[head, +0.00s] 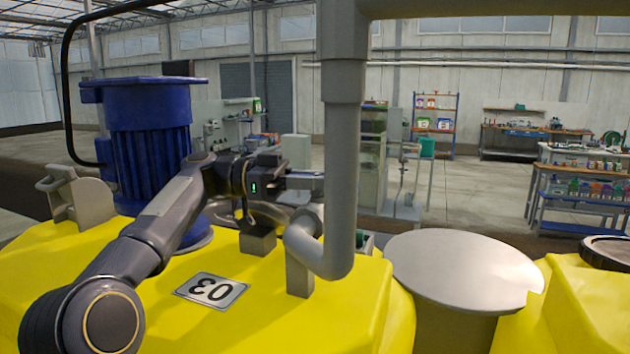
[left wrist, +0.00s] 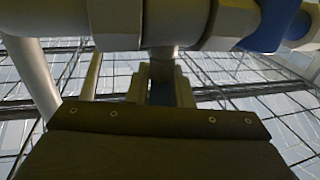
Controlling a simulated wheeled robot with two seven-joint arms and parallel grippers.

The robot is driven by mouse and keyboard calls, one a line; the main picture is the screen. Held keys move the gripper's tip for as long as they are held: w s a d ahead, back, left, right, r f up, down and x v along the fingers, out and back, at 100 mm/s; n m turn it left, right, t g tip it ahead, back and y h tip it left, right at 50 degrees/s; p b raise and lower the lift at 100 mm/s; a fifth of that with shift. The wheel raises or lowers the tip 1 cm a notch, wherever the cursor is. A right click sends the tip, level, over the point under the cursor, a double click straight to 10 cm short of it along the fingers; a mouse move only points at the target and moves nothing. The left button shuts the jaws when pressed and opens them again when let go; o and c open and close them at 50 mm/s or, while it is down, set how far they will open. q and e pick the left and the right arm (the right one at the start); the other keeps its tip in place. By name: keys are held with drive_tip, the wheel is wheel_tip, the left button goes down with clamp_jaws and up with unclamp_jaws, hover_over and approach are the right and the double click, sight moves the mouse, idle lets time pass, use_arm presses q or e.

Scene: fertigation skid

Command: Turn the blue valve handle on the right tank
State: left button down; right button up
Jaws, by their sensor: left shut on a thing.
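My left gripper (head: 312,182) is above the yellow tank marked 03 (head: 375,305), with its fingers pointing right and their tips partly hidden by the upright grey pipe (head: 342,150). In the left wrist view my left gripper (left wrist: 160,88) has its fingers closed on a narrow, dark bluish piece just below a grey pipe fitting (left wrist: 185,22). This piece looks like the blue valve handle (left wrist: 161,94), mostly hidden between the fingers. A brighter blue part (left wrist: 272,26) shows on the pipe at the upper right. The head view does not show the handle. My right gripper is not in view.
The grey pipe bends down to the tank top beside my left wrist. A round grey plate (head: 462,268) lies between tank 03 and another yellow tank (head: 590,305) at right. Shelves and benches stand far back.

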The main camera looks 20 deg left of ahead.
use_arm(q)
drive_tip(key=c, duration=1.4)
unclamp_jaws()
drive_tip(key=shift+o, duration=0.2)
drive_tip(key=shift+r+t, duration=0.1)
drive_tip(key=shift+t, duration=0.2)
use_arm(e)
drive_tip(key=shift+r, duration=0.1)
